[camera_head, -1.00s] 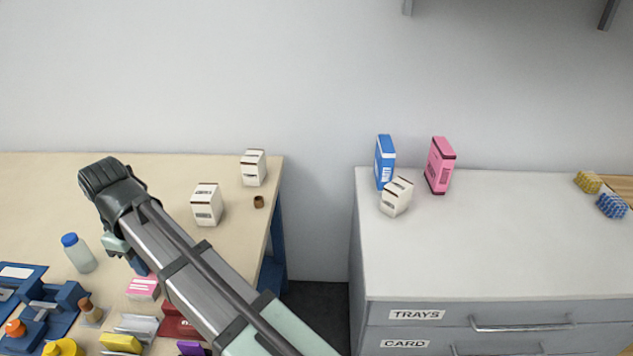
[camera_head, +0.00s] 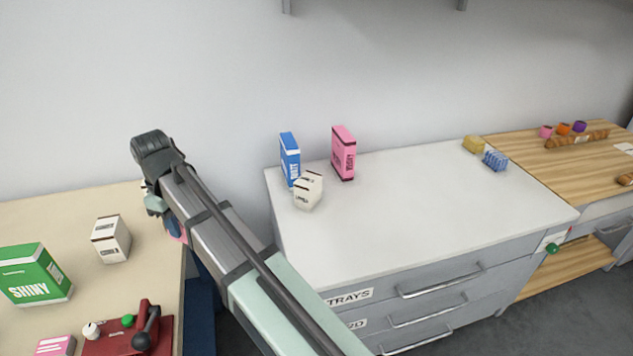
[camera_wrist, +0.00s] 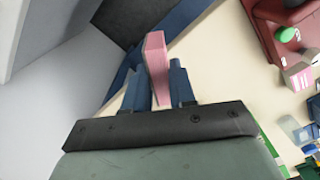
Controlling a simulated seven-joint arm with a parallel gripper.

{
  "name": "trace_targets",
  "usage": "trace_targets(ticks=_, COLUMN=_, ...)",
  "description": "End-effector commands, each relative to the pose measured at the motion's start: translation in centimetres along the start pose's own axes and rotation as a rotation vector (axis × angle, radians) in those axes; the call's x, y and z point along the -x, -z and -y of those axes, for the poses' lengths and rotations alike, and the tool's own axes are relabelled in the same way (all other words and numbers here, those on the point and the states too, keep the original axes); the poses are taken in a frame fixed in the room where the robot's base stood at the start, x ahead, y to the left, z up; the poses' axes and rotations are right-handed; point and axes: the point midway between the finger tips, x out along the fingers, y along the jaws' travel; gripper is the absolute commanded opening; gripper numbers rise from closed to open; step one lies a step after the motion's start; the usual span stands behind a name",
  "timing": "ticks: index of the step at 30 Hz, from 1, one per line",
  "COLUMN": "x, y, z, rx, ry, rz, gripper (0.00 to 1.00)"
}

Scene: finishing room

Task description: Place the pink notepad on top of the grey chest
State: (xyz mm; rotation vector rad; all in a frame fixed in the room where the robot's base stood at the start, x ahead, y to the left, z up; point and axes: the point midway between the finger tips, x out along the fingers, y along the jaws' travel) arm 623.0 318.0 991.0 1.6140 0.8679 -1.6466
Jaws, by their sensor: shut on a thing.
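The pink notepad (camera_wrist: 156,52) stands edge-on between the two blue fingers of my gripper (camera_wrist: 158,78) in the wrist view, which are shut on it. In the head view only a sliver of the notepad (camera_head: 178,235) shows beneath my arm, and most of the gripper is hidden. The gripper is above the right edge of the beige bench (camera_head: 150,205), left of the chest. The grey chest (camera_head: 400,225) has a pale, flat top and labelled drawers at the front.
On the chest's back left stand a blue box (camera_head: 290,160), a pink box (camera_head: 343,153) and a white box (camera_head: 308,190). Yellow (camera_head: 474,144) and blue (camera_head: 496,160) blocks lie at the back right. The top's middle and front are clear. A gap separates bench and chest.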

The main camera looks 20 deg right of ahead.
Motion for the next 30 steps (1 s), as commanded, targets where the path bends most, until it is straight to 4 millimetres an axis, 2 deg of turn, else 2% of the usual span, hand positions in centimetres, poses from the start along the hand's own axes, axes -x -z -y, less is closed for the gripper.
trace_targets(ticks=1, x=-0.1, y=-0.9, z=-1.6, rx=-0.028, ry=0.001, rz=0.001, gripper=0.0)
trace_targets(ticks=3, x=-0.2, y=-2.0, z=-3.4, rx=-0.06, ry=0.002, rz=0.002, gripper=0.0)
trace_targets(ticks=12, x=-0.7, y=-7.3, z=-10.8, rx=-0.2, ry=0.008, rz=0.006, gripper=0.0)
trace_targets(ticks=20, x=-1.2, y=-12.8, z=-16.6, rx=-0.322, ry=0.014, rz=0.009, gripper=0.0)
trace_targets(ticks=30, x=-2.0, y=-20.8, z=-22.9, rx=-0.488, ry=0.02, rz=0.01, gripper=0.0)
